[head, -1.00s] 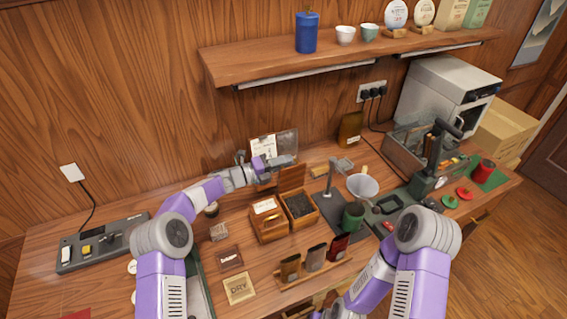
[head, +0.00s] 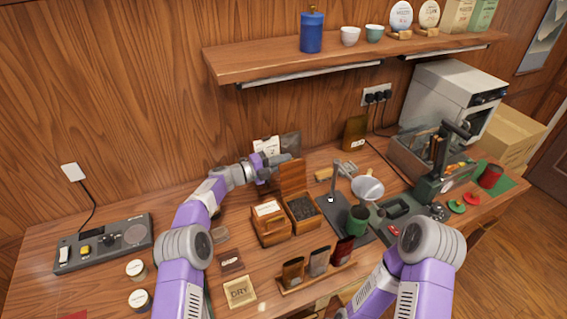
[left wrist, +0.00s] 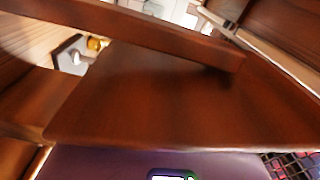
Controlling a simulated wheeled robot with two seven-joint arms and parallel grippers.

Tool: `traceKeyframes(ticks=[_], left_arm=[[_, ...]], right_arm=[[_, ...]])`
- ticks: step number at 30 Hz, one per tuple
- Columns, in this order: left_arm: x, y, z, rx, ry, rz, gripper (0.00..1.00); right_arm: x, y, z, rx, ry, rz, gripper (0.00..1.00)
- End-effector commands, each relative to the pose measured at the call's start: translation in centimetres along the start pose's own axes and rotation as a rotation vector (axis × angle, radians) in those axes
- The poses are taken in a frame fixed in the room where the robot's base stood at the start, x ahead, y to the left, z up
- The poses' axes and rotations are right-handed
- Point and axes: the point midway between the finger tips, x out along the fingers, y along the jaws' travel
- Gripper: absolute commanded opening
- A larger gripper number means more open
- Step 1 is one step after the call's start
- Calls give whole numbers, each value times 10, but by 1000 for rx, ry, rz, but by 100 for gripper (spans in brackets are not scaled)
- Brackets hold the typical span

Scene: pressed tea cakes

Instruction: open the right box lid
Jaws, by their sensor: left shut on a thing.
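The right box (head: 303,222) is wooden and holds dark loose tea. Its lid (head: 293,180) stands raised at the back of the box, so the box is open. My left gripper (head: 284,160) is at the top edge of this lid and shut on it; the fingertips are hard to make out. In the left wrist view the brown lid (left wrist: 150,95) fills most of the picture, very close. The left box (head: 270,228) stands beside it, with a pale label on top and its lid down. My right gripper is out of view below the head picture.
A rack with several dark pouches (head: 318,262) stands in front of the boxes. A grey stand with a green cup (head: 357,220) is close on the right. Pouches (head: 267,146) lean at the wall behind my left gripper. A shelf (head: 340,60) hangs above.

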Motion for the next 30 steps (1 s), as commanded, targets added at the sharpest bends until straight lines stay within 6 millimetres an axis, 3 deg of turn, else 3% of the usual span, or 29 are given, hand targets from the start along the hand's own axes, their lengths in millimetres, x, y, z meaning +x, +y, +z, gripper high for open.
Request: traceKeyframes(ticks=[1,3,4,8,20,30], left_arm=[[-3,10,4,-6,-12,17,0],[-3,10,4,-6,-14,18,0],[-3,11,4,-6,-14,18,16],[-3,10,4,-5,-13,17,35],[-4,4,2,-1,-8,8,35],[-50,4,3,-2,-12,9,35]], right_arm=[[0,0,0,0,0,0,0],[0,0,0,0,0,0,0],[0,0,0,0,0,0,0],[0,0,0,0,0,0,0],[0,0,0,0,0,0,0],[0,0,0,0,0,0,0]])
